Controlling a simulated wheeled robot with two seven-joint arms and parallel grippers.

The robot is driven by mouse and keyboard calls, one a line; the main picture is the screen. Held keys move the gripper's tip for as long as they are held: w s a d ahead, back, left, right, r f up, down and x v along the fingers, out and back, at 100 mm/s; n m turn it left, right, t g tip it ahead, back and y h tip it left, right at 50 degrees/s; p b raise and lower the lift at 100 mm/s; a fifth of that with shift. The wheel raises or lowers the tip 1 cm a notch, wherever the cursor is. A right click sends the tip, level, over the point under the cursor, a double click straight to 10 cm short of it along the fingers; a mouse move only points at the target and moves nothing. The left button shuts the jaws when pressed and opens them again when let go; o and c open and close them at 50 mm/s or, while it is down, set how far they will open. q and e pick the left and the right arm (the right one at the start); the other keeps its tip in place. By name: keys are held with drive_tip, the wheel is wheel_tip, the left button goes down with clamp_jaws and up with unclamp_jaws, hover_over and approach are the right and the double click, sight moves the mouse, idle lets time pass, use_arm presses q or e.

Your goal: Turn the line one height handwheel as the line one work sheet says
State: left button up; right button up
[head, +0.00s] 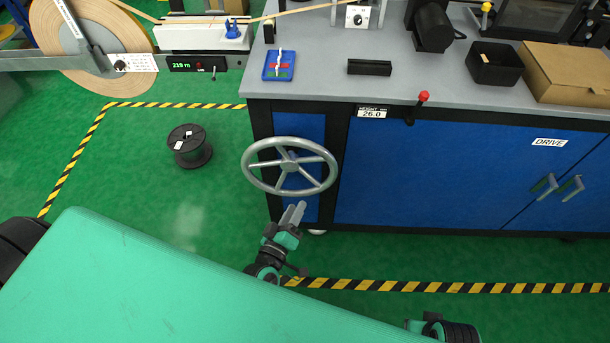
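The grey spoked handwheel (290,166) stands at the left front of the blue cabinet. A label above and right of it reads HEIGHT (372,113) with 26.0. My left gripper (294,213) is just below the wheel's lower rim in the picture, with its silver fingers pointing up toward it. It appears apart from the rim and holds nothing that I can see. Its fingers look close together, but I cannot tell whether they are open or shut. My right gripper is not in view. I cannot make out a readable work sheet.
A red-knobbed lever (423,97) sits right of the height label. The grey bench top (330,88) holds a small blue tray (279,66), a black block (369,67), a black bin (494,65) and a cardboard box (565,75). A black spool (190,146) stands on the green floor.

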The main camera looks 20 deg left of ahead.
use_arm(q)
drive_tip(key=w, duration=1.3)
drive_tip(key=shift+w+d, duration=0.15)
drive_tip(key=shift+d, duration=0.3)
clamp_jaws()
